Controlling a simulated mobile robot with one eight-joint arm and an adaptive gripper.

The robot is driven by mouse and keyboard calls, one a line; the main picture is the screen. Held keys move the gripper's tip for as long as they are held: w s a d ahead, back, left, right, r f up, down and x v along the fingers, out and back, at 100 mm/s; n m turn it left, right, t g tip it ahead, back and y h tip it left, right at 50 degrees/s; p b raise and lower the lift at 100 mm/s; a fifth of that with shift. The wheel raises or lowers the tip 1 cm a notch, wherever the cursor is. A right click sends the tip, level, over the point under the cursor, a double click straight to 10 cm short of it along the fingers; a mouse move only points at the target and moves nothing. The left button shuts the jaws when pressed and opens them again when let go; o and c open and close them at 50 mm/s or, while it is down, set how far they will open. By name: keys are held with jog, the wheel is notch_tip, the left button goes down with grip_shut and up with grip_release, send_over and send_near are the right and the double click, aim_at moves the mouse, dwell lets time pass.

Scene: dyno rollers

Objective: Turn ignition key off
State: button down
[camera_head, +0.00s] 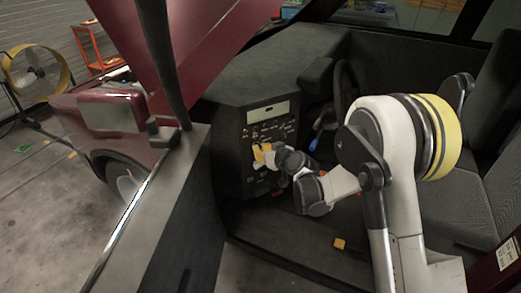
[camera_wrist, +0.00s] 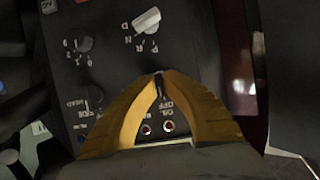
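The dark dashboard panel (camera_head: 228,150) with switches and knobs faces my arm; it fills much of the wrist view (camera_wrist: 105,25). My gripper (camera_wrist: 158,78), with two yellow fingers, is at the panel; in the head view (camera_head: 263,156) it covers part of it. The fingertips are nearly together around a small dark piece, which appears to be the ignition key (camera_wrist: 160,86). In the head view the key is hidden.
A white selector knob (camera_wrist: 147,20) by "P R N D" is above the fingers, and dark knobs (camera_wrist: 86,44) are to the left. The steering wheel (camera_head: 343,88) and seat (camera_head: 438,190) are right of the panel. The open door (camera_head: 165,215) stands at left.

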dwell(0.3)
jog(key=c, duration=1.6)
grip_release()
jog(key=shift+o, duration=0.2)
jog(key=v, duration=1.2)
jog(key=shift+r, duration=0.1)
